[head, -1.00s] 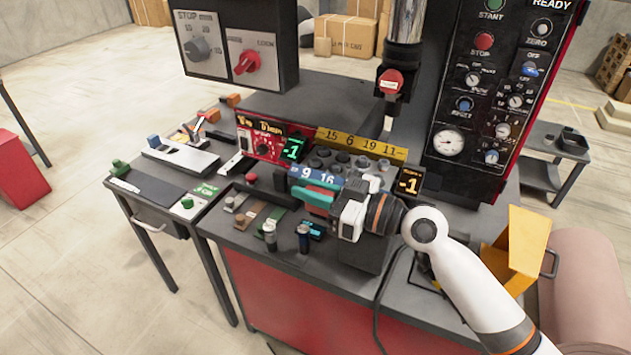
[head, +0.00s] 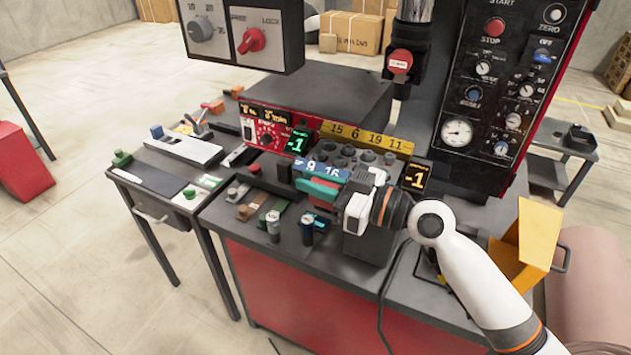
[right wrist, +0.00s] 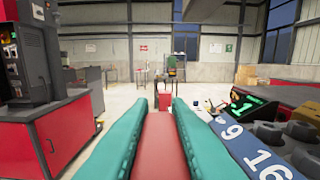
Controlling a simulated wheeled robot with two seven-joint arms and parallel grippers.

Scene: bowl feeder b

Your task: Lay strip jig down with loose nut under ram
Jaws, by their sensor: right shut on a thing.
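I cannot make out a loose nut. My left gripper is not in view.
Two small cylinders (head: 273,222) stand at the bench front. A red control box (head: 268,128) and a yellow chute (head: 536,238) flank the work area.

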